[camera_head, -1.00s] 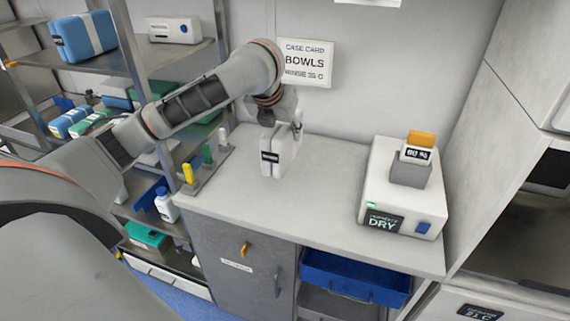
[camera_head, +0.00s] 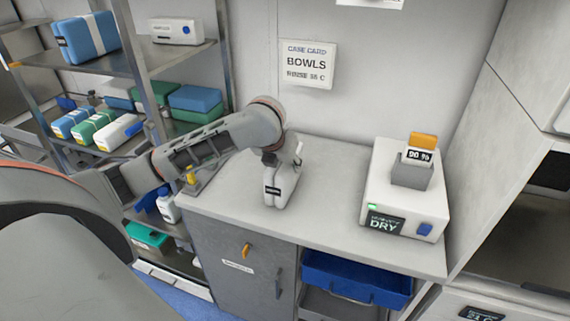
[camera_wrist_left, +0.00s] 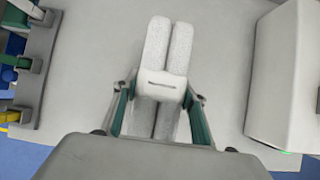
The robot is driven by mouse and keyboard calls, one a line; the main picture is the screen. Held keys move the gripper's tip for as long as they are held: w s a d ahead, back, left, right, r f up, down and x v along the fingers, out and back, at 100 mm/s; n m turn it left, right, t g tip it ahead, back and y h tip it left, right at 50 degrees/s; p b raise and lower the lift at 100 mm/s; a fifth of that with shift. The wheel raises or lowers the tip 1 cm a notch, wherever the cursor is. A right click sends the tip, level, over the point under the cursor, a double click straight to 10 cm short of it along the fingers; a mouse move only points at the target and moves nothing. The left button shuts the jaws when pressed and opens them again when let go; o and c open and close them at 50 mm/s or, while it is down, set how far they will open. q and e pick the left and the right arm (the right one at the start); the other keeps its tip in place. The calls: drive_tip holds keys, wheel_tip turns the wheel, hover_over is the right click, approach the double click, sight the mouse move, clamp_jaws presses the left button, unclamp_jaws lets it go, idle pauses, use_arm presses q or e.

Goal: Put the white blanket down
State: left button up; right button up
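The white blanket (camera_head: 283,185) is a folded bundle with a dark label on its front, at the middle of the white counter (camera_head: 325,208). In the left wrist view the blanket (camera_wrist_left: 166,52) shows as two white folds side by side. My left gripper (camera_head: 284,158) is above it in the head view. In the wrist view its green-sided fingers (camera_wrist_left: 160,92) close on both sides of the blanket. I cannot tell whether its underside touches the counter. My right gripper is not in view.
A white dryer box (camera_head: 402,194) with a card holder stands on the counter's right. A rack with a yellow piece (camera_head: 191,176) stands at the left edge, partly behind my arm. Blue bin (camera_head: 355,278) sits below. Free counter lies between blanket and dryer.

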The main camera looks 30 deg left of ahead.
use_arm(q)
drive_tip(key=o, duration=0.4)
drive_tip(key=shift+c, duration=0.2)
drive_tip(key=shift+s+r, duration=0.15)
drive_tip(key=shift+r, duration=0.15)
drive_tip(key=v, duration=1.1)
drive_tip(key=shift+s+r, duration=0.1)
drive_tip(key=shift+r, duration=0.05)
